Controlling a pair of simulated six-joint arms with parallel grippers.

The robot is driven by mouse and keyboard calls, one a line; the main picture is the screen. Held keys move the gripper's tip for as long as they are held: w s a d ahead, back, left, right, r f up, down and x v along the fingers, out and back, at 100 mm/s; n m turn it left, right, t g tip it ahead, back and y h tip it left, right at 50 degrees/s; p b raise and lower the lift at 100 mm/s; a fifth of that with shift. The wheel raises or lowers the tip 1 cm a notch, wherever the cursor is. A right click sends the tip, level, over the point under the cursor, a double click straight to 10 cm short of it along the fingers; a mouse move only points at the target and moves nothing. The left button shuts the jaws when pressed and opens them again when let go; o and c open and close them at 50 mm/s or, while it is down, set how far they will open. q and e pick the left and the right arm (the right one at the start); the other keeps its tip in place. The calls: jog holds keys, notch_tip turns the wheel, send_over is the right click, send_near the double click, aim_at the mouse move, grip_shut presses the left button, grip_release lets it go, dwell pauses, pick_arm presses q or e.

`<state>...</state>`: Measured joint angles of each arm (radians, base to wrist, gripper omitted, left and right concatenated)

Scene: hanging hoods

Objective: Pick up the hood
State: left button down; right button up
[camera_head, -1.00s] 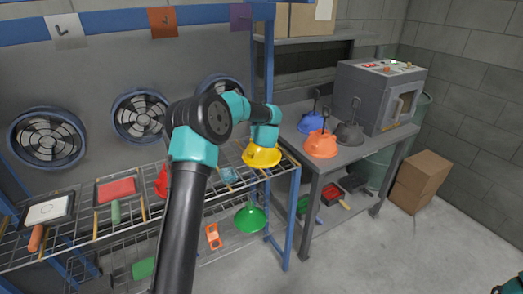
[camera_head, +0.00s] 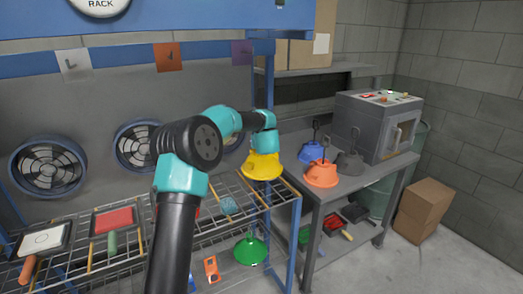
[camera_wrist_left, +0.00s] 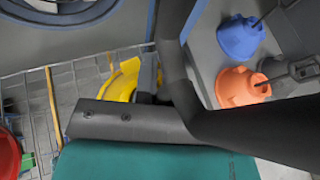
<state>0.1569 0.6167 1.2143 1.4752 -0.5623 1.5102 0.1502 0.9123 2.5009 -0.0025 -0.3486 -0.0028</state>
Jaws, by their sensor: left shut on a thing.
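A yellow hood (camera_head: 262,168) hangs from my left gripper (camera_head: 264,151), just above the right end of the wire rack. The gripper is shut on its top, and the hood's wide rim faces down. In the left wrist view, the yellow hood (camera_wrist_left: 121,82) is partly hidden behind the dark gripper parts. The exact grip contact is hidden. My right gripper is not in view.
An orange hood (camera_head: 321,174), a blue hood (camera_head: 309,153) and a dark grey hood (camera_head: 350,163) stand on the bench to the right. A green hood (camera_head: 250,251) is on the lower shelf. Rack wires (camera_head: 245,207) and a blue post (camera_head: 270,85) are close.

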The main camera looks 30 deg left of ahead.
pick_arm(q)
jog(key=shift+r, duration=0.3)
jog(key=shift+d, duration=0.1)
dwell(0.4)
